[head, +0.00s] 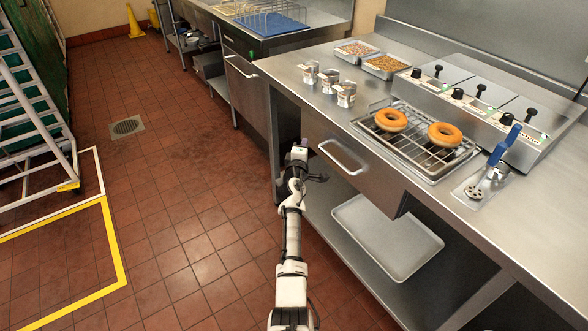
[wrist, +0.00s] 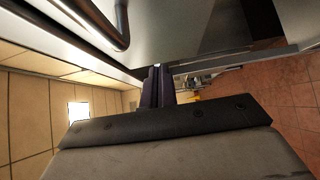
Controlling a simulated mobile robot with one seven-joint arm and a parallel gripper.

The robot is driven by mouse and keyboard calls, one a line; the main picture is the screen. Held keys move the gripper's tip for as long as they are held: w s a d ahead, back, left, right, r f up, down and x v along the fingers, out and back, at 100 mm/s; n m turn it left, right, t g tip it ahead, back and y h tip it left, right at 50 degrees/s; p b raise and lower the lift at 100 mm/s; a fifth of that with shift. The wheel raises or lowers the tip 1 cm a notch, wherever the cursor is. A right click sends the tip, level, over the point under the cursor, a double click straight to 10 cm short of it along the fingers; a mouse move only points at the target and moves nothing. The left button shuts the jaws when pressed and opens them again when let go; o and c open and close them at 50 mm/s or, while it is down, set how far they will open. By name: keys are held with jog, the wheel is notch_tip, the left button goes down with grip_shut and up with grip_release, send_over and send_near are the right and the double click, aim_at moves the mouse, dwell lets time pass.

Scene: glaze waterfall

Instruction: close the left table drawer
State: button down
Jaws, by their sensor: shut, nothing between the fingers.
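The table drawer (head: 372,178) is a grey metal front under the near edge of the steel table, with a bar handle (head: 343,160). Its dark right side shows below the tabletop edge; how far it stands out is hard to tell. My gripper (head: 300,148) is beside the left end of the drawer front, shut and empty. In the wrist view my gripper's dark fingers (wrist: 157,85) are together. A curved metal bar (wrist: 112,28), which looks like the handle, and a grey metal panel (wrist: 185,35) show above them. Contact with the drawer cannot be told.
The steel table (head: 475,235) carries a wire rack with two donuts (head: 392,120), tins (head: 328,80) and a fryer-like unit (head: 490,100). A tray (head: 388,235) lies on the lower shelf. A second counter (head: 245,90) stands behind.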

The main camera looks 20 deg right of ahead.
jog(key=p+v, duration=0.1)
jog(key=v, duration=0.9)
jog(key=shift+a, duration=0.4)
